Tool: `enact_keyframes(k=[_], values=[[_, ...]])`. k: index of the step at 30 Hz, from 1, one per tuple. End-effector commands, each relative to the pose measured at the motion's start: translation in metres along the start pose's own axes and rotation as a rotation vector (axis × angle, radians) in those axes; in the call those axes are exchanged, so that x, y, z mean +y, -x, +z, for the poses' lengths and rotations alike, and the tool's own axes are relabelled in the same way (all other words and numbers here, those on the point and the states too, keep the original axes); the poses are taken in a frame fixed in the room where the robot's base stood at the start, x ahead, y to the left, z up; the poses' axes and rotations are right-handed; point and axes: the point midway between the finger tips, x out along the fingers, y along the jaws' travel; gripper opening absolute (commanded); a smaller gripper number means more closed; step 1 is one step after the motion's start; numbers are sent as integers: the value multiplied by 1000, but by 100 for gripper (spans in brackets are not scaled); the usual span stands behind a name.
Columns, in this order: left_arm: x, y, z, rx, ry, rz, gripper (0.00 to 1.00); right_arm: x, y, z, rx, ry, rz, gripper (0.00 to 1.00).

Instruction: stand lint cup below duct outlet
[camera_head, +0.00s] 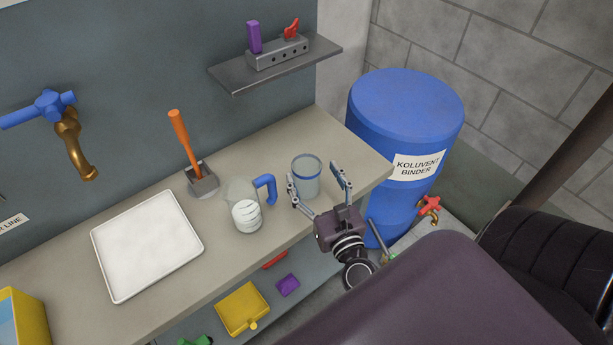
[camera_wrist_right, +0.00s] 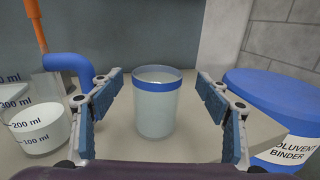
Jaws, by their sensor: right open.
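A clear cup with a blue rim band (camera_head: 306,178), which looks like the lint cup, stands upright near the right end of the counter. It also shows in the right wrist view (camera_wrist_right: 157,105), centred ahead of the jaws. My right gripper (camera_head: 317,186) is open, its fingers pointing at the cup with one on each side and gaps visible. A brass spout (camera_head: 75,145) with a blue handle sticks out of the wall at the left; it may be the duct outlet. A white tray (camera_head: 147,243) lies on the counter near it. My left gripper is out of view.
A measuring jug with a blue handle (camera_head: 246,212) stands just left of the cup. An orange-handled tool (camera_head: 181,135) stands in a grey holder behind it. A blue drum (camera_head: 405,120) is right of the counter. A wall shelf (camera_head: 235,81) hangs above.

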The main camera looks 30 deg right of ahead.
Motion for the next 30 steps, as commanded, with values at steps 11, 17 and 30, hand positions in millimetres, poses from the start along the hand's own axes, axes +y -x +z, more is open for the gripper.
enact_keyframes(k=[11,17,30], values=[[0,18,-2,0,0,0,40,4,-39,0,0,1,1,70],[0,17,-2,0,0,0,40,4,-39,-1,0,2,1,69],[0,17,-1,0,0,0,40,4,-39,0,-1,2,1,20]])
